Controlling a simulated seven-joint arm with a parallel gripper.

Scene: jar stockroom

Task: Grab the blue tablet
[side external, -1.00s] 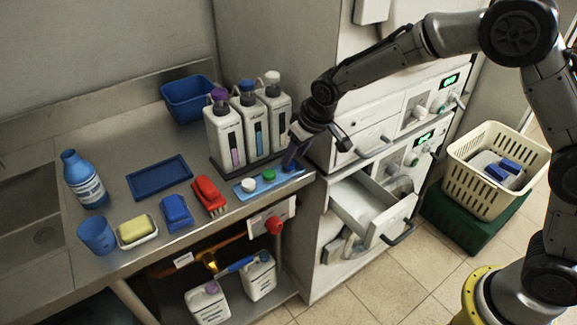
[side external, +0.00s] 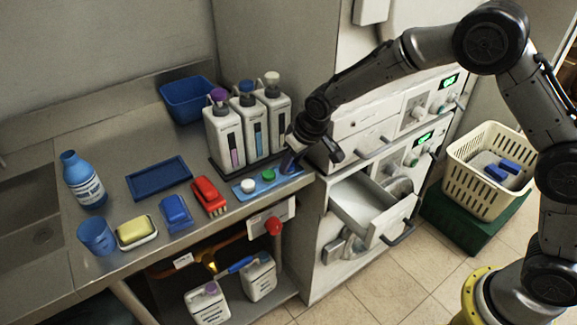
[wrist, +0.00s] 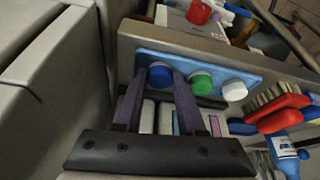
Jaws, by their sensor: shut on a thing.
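The blue tablet (wrist: 160,74) is a round disc between my fingertips in the wrist view, at the end of a light blue strip (wrist: 243,70). In the side view the fingers hide it. My gripper (side external: 288,163) points down at the right end of the strip (side external: 290,181) and is shut on the tablet; it also shows in the wrist view (wrist: 160,78). I cannot tell whether the tablet is lifted off the strip. A green tablet (side external: 268,175) and a white tablet (side external: 248,185) sit on the strip beside it.
Several pump bottles (side external: 250,118) stand just behind the strip. A red brush (side external: 208,195) lies to its left, then a blue brush (side external: 175,211). An open drawer (side external: 375,208) juts out at the lower right of the counter edge. A blue tray (side external: 158,178) lies further left.

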